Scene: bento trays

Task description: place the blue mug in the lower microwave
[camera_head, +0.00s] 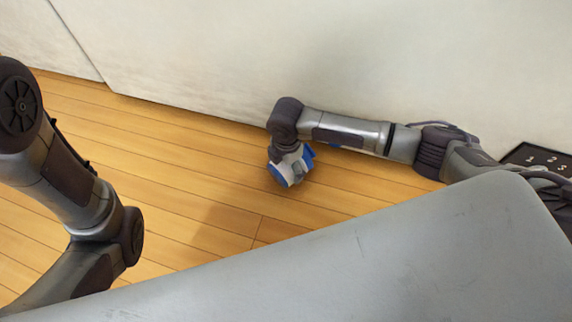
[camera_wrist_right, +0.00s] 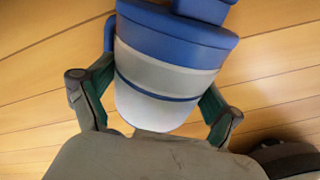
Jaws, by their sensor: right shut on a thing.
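The blue mug (camera_wrist_right: 165,75) has a blue band at its wide end and grey and white bands below, with a thin blue stripe. My right gripper (camera_wrist_right: 157,97) has a finger on each side of the mug and is shut on it. In the head view, the gripper (camera_head: 291,158) hangs at the end of my right arm with the mug (camera_head: 287,175) below it, over the wooden floor. Part of the mug is hidden by the gripper. My left arm shows at the left, but its gripper is out of view. No microwave can be made out.
A pale wall or cabinet front (camera_head: 300,60) runs across the back, close behind my right arm. A dark panel with numbers (camera_head: 540,157) is at the right edge. Wooden floor (camera_head: 190,180) lies open between my arms. Another blue part (camera_wrist_right: 205,10) by the mug is unclear.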

